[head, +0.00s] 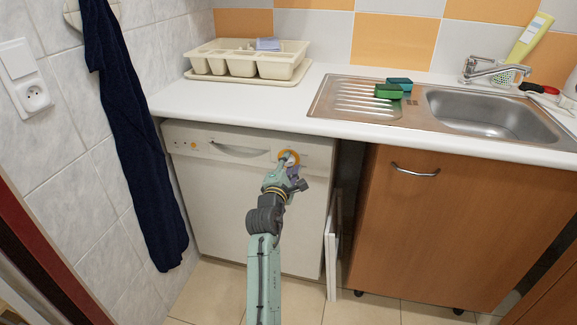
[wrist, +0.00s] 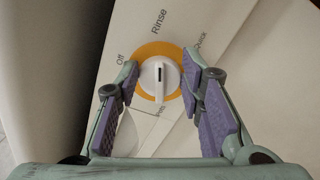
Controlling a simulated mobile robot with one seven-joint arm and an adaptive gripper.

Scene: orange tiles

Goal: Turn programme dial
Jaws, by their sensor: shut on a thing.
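The programme dial (wrist: 159,90) is a white knob on an orange ring, on the front panel of the white dishwasher (head: 235,205). In the wrist view a short dark mark on the knob lies towards the top of the picture, on the side of the word "Rinse". "Off" is at upper left and "Quick" at upper right; a lower label is partly hidden. My gripper (wrist: 160,74) is shut on the knob, with one purple-padded finger on each side. In the head view my gripper (head: 288,160) is at the panel's right part and covers much of the dial.
A dishwasher handle (head: 238,151) is left of the dial. The white worktop (head: 232,100) overhangs above, with a cutlery tray (head: 249,62) and a sink (head: 490,113). A dark towel (head: 130,140) hangs at left. A wooden cupboard (head: 430,230) stands at right.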

